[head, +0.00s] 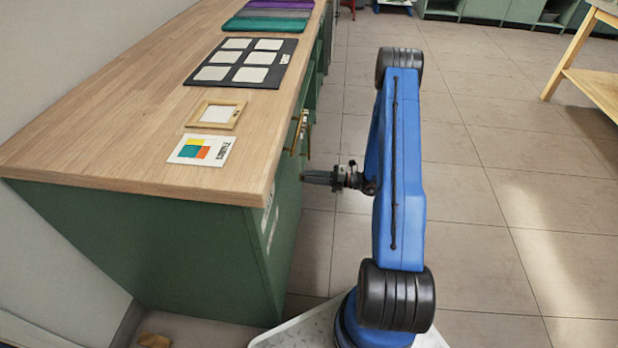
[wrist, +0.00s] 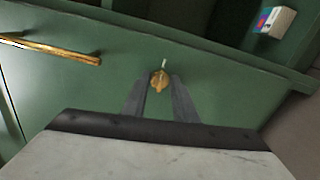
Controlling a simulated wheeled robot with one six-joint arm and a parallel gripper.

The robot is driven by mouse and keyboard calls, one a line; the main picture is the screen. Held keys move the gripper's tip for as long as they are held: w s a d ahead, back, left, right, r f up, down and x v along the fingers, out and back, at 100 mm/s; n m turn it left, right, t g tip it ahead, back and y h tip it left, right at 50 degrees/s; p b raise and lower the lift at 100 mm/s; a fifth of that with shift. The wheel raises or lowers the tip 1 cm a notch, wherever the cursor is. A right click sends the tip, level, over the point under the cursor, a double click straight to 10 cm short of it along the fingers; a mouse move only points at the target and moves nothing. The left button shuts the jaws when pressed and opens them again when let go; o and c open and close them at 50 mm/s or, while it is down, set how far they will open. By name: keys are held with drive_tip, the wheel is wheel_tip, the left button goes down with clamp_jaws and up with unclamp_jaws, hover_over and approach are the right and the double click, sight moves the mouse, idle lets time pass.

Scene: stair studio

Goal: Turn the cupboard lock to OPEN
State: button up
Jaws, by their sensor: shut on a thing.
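The cupboard lock is a small brass knob (wrist: 159,80) on the green cupboard front, with a short pale mark just above it. My gripper (wrist: 158,84) is at the lock in the wrist view, its two grey fingers on either side of the knob and shut on it. In the head view my gripper (head: 306,177) reaches left to the cupboard's front face, and the lock is hidden there. I cannot read any lettering by the lock.
A brass bar handle (wrist: 50,48) is left of the lock. The wooden worktop (head: 120,135) overhangs the green cupboard (head: 190,245) and carries a colour card (head: 201,150), a small frame (head: 216,115) and a dark sample board (head: 243,62).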

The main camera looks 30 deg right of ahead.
drive_tip(key=shift+m, duration=0.6)
drive_tip(key=o, duration=1)
drive_tip(key=v, duration=1.7)
drive_tip(key=shift+s+d, duration=0.15)
drive_tip(key=shift+d, duration=0.05)
